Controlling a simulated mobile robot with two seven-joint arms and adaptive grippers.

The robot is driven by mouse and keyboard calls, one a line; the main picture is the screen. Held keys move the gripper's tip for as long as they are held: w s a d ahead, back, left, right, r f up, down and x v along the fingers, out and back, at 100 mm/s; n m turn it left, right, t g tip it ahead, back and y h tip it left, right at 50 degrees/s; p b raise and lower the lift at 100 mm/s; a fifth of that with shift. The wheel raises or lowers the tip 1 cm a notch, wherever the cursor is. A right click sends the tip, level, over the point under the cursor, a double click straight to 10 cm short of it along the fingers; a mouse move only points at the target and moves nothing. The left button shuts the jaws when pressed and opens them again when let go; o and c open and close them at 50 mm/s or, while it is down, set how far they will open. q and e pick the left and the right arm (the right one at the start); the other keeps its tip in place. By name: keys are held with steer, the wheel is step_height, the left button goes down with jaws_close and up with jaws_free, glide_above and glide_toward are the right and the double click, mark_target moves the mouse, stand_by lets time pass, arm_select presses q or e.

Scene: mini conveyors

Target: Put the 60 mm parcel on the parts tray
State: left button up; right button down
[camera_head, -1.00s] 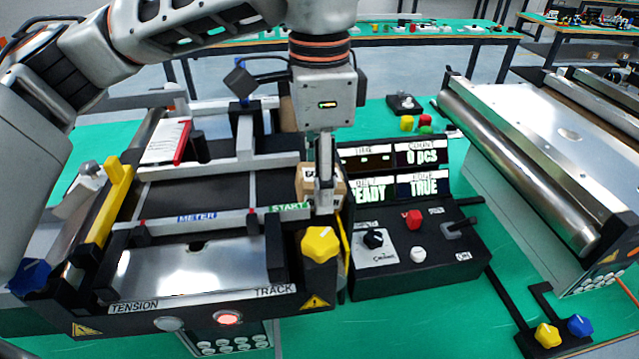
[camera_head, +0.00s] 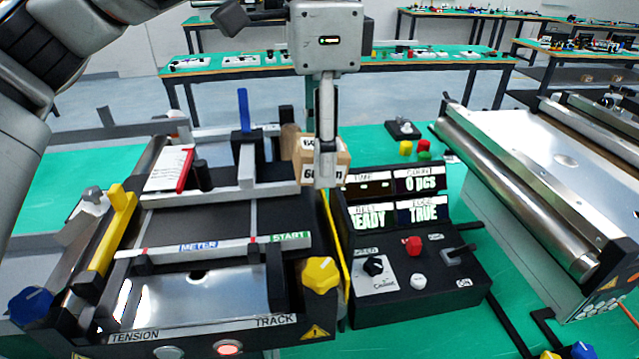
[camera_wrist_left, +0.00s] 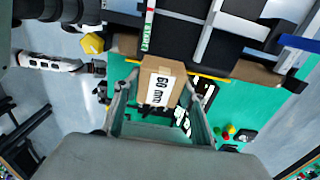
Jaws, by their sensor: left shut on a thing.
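The 60 mm parcel (camera_head: 312,160) is a small brown box with a white label. My left gripper (camera_head: 326,165) is shut on it and holds it in the air at the right end of the mini conveyor (camera_head: 220,222), near the START mark. In the left wrist view the parcel (camera_wrist_left: 158,82) sits between the two fingers (camera_wrist_left: 160,105), with its "60 mm" label facing the camera. The near finger covers part of the parcel in the head view. My right gripper is not in view. I cannot make out which thing is the parts tray.
A black control box (camera_head: 415,265) with a display (camera_head: 395,200) stands right of the conveyor. A larger roller conveyor (camera_head: 540,170) is at the right. Another brown box (camera_head: 288,138) stands behind the held parcel. Green table surface (camera_head: 370,140) shows behind the display.

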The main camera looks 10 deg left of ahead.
arm_select(q)
step_height(320, 180, up, 10)
steer(key=shift+f+p, duration=0.1)
steer(key=shift+p, duration=0.5)
steer(key=shift+r, duration=0.35)
